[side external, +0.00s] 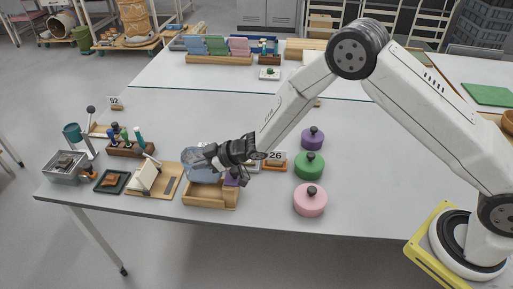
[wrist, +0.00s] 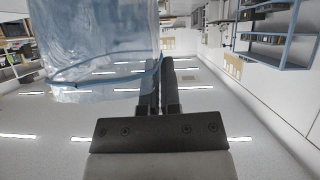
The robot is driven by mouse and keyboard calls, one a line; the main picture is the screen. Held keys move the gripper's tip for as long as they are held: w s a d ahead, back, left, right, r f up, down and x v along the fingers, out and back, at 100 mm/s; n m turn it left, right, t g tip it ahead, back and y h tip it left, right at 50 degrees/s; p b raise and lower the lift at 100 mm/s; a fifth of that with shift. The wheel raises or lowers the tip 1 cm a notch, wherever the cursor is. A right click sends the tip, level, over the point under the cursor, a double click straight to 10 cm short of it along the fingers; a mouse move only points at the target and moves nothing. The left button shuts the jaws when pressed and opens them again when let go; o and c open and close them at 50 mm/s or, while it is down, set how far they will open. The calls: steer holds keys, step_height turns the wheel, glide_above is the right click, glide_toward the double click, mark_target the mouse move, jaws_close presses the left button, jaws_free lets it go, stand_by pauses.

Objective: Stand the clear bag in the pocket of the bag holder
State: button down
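The clear bag (side external: 197,166) is a bluish see-through pouch. In the wrist view the bag (wrist: 95,45) fills the upper left, with a blue line across it. My gripper (side external: 212,155) points left in the side view. In the wrist view its two dark fingers (wrist: 160,88) are close together at the bag's right edge and look shut on it. A light wooden open-topped holder (side external: 208,200), apparently the bag holder, stands near the table's front edge, directly below the bag. I cannot tell whether the bag's lower end is inside it. The pocket is partly hidden.
A wooden board with a white tilted piece (side external: 145,175) stands just left of the holder. A card marked 26 (side external: 275,156) and purple, green (side external: 309,166) and pink (side external: 310,201) knobbed weights stand to the right. The table (side external: 265,215) is clear in front of them.

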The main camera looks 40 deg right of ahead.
mark_target(204, 180)
steer(key=shift+f, duration=2.4)
steer(key=shift+f, duration=1.1)
stand_by(0.6)
steer(key=c, duration=0.7)
jaws_free()
steer(key=shift+c, duration=0.2)
steer(key=shift+v, duration=3.9)
steer(key=shift+d+r, duration=0.1)
steer(key=shift+r, duration=0.05)
